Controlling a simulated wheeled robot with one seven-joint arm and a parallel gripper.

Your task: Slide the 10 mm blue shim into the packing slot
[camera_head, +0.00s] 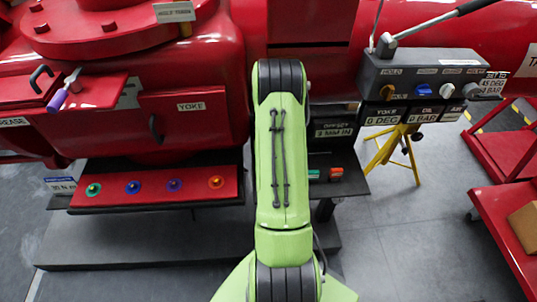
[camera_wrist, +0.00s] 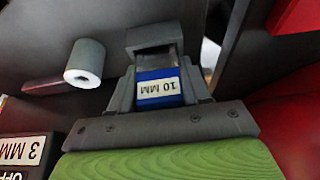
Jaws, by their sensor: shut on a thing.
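The blue 10 mm shim (camera_wrist: 158,88) shows in the wrist view with a white "10 MM" label, upside down in the picture. My gripper (camera_wrist: 154,48) is shut on it, with the grey fingers around the shim. Part of the shim is covered by the fingers. In the head view my green arm stands across the middle and hides my gripper and the shim. I cannot make out the packing slot for sure in either view.
A grey round peg (camera_wrist: 85,62) sticks out left of my gripper in the wrist view. An offset display (camera_head: 333,132) stands right of my arm. A red tray with coloured knobs (camera_head: 154,187) is at left, a control box (camera_head: 420,75) at right.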

